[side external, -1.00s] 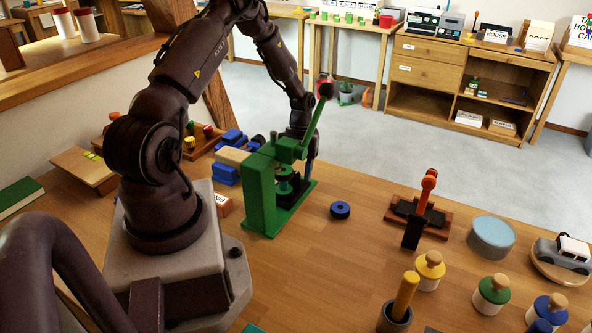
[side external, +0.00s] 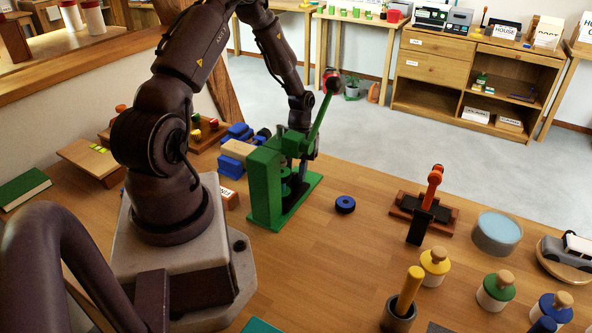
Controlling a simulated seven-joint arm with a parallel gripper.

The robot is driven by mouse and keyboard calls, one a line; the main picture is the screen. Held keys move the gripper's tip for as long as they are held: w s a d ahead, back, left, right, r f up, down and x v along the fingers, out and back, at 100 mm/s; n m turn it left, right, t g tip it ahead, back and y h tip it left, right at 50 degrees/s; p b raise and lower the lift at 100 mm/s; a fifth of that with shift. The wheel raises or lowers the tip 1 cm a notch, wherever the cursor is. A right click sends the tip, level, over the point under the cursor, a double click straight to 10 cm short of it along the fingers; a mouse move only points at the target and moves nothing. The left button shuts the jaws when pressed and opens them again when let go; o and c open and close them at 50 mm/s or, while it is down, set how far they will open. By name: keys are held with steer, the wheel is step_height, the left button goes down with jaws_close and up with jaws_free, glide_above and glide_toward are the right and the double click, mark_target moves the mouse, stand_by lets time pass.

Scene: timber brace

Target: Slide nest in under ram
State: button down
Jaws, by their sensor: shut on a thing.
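The green press (side external: 264,190) stands on the wooden bench on its green base, with its long lever raised and ending in a dark knob (side external: 334,84). Its ram (side external: 289,165) hangs at the front of the column. The nest (side external: 292,188), a dark green part, appears low under the ram, in shadow. My gripper (side external: 301,172) comes down at the far right side of the press, close to the nest. It is shut on the nest, but its fingertips are largely hidden by the press, and the exact contact is unclear.
A blue ring (side external: 345,204) lies on the bench right of the press. Blue blocks (side external: 231,166) sit behind it at the left. A dark rack with an orange-topped clamp (side external: 427,205) stands further right. The bench between ring and rack is clear.

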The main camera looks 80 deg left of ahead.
steer(key=c, duration=0.9)
jaws_free()
steer(key=shift+s+d, duration=0.15)
steer(key=shift+r, duration=0.3)
steer(key=v, duration=1.2)
steer(key=shift+a, duration=0.2)
steer(key=shift+r, duration=0.15)
